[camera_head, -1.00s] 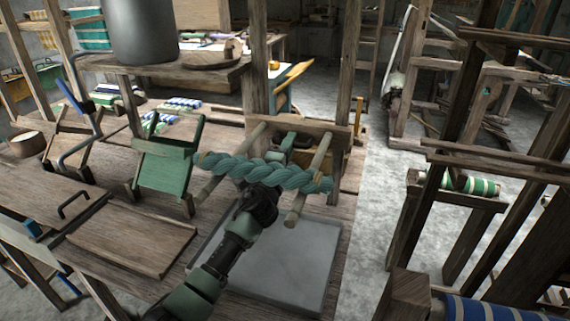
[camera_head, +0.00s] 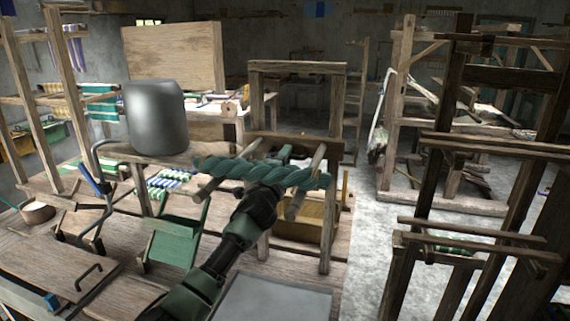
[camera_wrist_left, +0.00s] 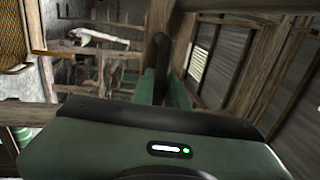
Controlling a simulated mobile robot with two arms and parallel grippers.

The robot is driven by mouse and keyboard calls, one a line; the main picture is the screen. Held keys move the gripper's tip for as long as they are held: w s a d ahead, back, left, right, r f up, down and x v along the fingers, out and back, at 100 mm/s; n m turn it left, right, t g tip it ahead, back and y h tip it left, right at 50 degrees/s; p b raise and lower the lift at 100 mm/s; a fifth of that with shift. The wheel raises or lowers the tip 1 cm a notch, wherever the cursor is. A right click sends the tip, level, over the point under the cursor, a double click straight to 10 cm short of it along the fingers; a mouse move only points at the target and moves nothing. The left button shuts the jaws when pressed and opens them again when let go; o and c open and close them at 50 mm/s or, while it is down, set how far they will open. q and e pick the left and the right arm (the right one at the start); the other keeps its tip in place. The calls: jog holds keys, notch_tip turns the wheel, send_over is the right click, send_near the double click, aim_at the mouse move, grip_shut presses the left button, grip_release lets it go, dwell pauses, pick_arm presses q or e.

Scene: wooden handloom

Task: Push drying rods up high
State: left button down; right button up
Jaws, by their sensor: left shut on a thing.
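Two pale drying rods, the left one (camera_head: 211,189) and the right one (camera_head: 295,206), stick out toward me from a wooden crossbar (camera_head: 325,147) in an upright frame. A twisted green yarn skein (camera_head: 225,168) lies across both rods. My left gripper (camera_head: 284,154) reaches up from below, between the rods, and the skein partly hides it. In the left wrist view its green fingers (camera_wrist_left: 162,92) are closed around a dark handle (camera_wrist_left: 161,55) at the wooden bar. My right gripper is not in view.
The frame's top beam (camera_head: 297,68) is above the crossbar with open space between. A large grey pot (camera_head: 154,117) stands at left. A green stand (camera_head: 175,243) is left of my arm, a grey tray (camera_head: 275,299) below. Other wooden frames (camera_head: 480,145) stand at right.

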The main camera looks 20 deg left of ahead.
pick_arm(q)
jog(key=shift+r+p, duration=0.35)
jog(key=shift+r, duration=0.65)
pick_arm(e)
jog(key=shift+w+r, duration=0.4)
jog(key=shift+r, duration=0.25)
pick_arm(q)
jog(key=c, duration=1.4)
grip_release()
jog(key=shift+c, duration=0.2)
jog(key=shift+f, duration=0.1)
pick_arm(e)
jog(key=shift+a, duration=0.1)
pick_arm(q)
jog(key=shift+s+f, duration=0.1)
jog(key=shift+s+f, duration=0.1)
jog(key=shift+s, duration=0.2)
jog(key=s+f+b, duration=0.1)
jog(key=s, duration=0.6)
jog(key=shift+b, duration=0.4)
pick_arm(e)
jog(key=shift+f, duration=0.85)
pick_arm(q)
jog(key=shift+a, duration=0.15)
